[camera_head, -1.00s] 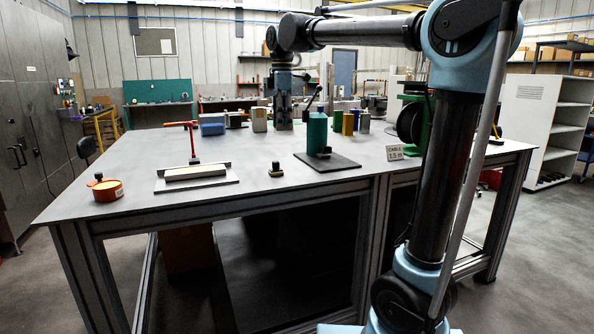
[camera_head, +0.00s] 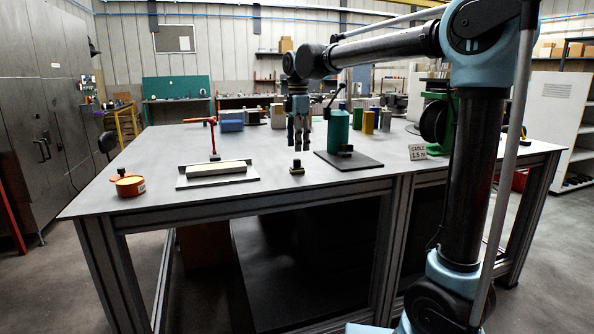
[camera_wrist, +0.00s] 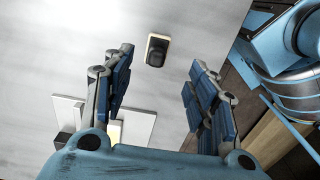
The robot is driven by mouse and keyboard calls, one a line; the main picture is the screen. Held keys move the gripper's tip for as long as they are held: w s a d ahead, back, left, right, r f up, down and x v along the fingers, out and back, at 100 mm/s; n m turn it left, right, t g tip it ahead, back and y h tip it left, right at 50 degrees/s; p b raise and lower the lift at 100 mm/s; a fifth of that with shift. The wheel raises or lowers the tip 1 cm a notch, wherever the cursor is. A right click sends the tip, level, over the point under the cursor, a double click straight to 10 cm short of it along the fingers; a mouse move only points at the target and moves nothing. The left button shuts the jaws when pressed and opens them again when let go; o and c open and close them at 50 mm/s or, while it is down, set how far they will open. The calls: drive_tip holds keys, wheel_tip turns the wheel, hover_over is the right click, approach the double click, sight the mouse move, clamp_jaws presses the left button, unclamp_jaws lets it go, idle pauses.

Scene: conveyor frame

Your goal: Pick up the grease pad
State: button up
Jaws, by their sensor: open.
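A small cream pad with a black knob on top, which looks like the grease pad (camera_head: 297,167), rests on the grey table near its front edge. It also shows in the wrist view (camera_wrist: 157,50), between the lines of the two fingers and beyond their tips. My gripper (camera_head: 296,152) is open and empty, pointing down just above and behind the pad in the head view. Its two blue fingers (camera_wrist: 160,68) stand well apart in the wrist view. I see no contact with the pad.
Left of the pad lie a cream bar on a grey tray (camera_head: 190,185), a red clamp stand (camera_head: 213,140) and an orange tin (camera_head: 130,186). To the right, a green cylinder (camera_head: 338,130) stands on a dark plate (camera_head: 362,162). Bare tabletop surrounds the pad.

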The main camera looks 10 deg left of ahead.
sight(297, 159)
drive_tip(key=shift+a+f, duration=0.15)
drive_tip(key=shift+f, duration=1.65)
drive_tip(key=shift+a+f, duration=0.1)
drive_tip(key=shift+f, duration=1.7)
drive_tip(key=shift+c, duration=0.6)
drive_tip(key=c, duration=1.1)
drive_tip(key=shift+c, duration=0.2)
wheel_tip(297, 159, up, 18)
